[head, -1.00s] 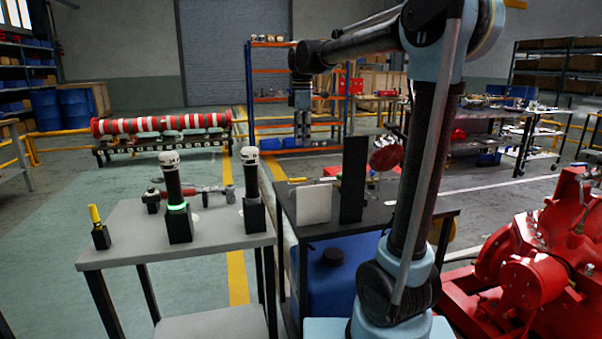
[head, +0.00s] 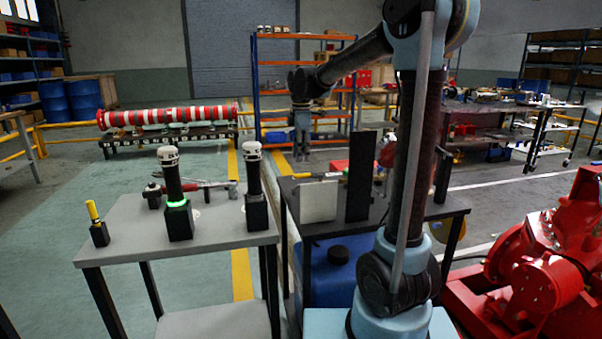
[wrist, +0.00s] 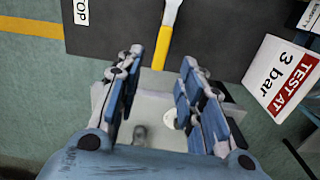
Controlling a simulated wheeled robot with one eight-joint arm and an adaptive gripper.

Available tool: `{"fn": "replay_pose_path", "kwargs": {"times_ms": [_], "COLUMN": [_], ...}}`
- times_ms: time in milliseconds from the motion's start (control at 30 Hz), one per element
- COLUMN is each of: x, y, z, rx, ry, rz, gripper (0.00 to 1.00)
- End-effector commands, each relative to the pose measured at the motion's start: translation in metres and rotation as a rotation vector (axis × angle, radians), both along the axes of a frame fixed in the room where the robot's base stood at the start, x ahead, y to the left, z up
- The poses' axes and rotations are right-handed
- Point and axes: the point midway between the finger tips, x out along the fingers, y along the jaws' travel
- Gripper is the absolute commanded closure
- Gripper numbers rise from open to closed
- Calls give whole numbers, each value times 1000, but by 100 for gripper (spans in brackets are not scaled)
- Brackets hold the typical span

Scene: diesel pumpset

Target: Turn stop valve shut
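A yellow lever handle (wrist: 167,35) lies over a dark tabletop in the wrist view, beyond my fingertips. I take it to be the stop valve's handle; a partly cut-off label (wrist: 82,12) ending in "OP" is to its left. In the head view the yellow handle (head: 308,177) shows small on the dark table (head: 400,213), behind a pale panel. My gripper (wrist: 160,72) is open, its blue fingers wide apart, with nothing gripped. The handle is ahead of the gap and apart from the fingers. In the head view my gripper (head: 302,150) hangs above and behind the table. The valve body is not clear.
A "TEST AT 3 bar" sign (wrist: 283,77) stands to the right in the wrist view. A pale panel (head: 318,201) and a tall dark panel (head: 358,178) stand on the dark table. A grey table (head: 130,235) with lamp-topped posts is left; red machinery (head: 540,270) is right.

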Motion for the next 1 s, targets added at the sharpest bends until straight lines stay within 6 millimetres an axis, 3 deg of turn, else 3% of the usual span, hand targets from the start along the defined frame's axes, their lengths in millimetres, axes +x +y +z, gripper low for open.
{"fn": "replay_pose_path", "kwargs": {"times_ms": [200, 400, 867, 1000], "x": [0, 0, 0, 0], "y": [0, 0, 0, 0], "z": [-37, -61, -71, -71], "rx": [0, 0, 0, 0], "ry": [0, 0, 0, 0], "rz": [0, 0, 0, 0], "gripper": [65, 65, 65, 92]}}
